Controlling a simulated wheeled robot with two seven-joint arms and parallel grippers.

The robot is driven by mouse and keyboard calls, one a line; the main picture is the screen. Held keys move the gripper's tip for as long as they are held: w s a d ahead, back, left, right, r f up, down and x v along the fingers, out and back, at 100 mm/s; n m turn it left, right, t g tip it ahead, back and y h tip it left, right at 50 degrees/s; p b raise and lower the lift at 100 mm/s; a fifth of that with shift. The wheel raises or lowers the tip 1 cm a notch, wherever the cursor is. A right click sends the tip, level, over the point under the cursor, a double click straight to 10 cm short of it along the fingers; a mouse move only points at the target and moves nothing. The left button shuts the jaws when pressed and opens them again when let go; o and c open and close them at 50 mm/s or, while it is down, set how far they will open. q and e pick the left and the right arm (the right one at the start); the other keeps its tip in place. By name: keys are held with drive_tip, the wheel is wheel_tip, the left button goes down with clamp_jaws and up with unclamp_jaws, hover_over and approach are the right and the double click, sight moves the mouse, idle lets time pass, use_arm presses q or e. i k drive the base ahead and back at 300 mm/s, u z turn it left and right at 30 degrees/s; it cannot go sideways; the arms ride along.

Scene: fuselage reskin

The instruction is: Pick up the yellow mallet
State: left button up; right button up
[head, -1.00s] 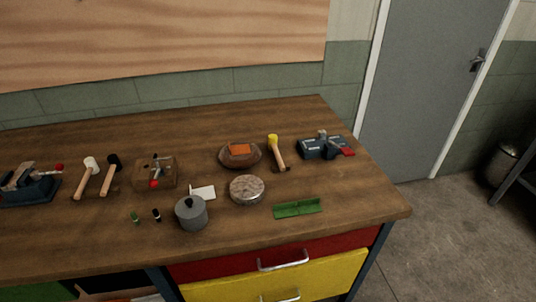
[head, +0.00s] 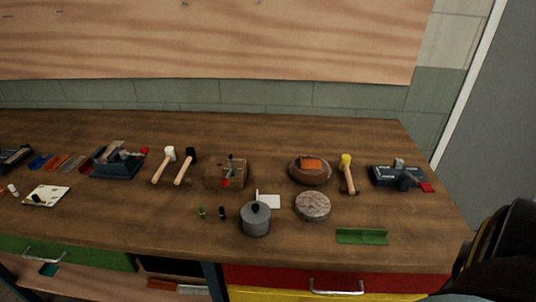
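The yellow mallet (head: 347,173) lies on the right part of the wooden workbench, with its yellow head toward the wall and its wooden handle toward the front edge. It is between a brown round dish (head: 310,172) holding an orange block and a dark blue vise-like tool (head: 398,174). Nothing covers it. A dark part of my own body shows at the lower right edge of the head view, well apart from the mallet. Neither of my grippers can be seen.
A white-headed mallet (head: 166,166) and a black-headed one (head: 186,166) lie further left. A grey lidded pot (head: 255,219), a round stone-like disc (head: 313,206) and a green tray (head: 361,236) stand nearer the front edge. The bench's (head: 430,225) right front corner is clear.

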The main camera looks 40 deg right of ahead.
sight(345, 160)
drive_tip(key=u, duration=1.1)
drive_tip(key=k, duration=1.25)
drive_tip(key=z, duration=1.45)
drive_tip(key=i, duration=0.5)
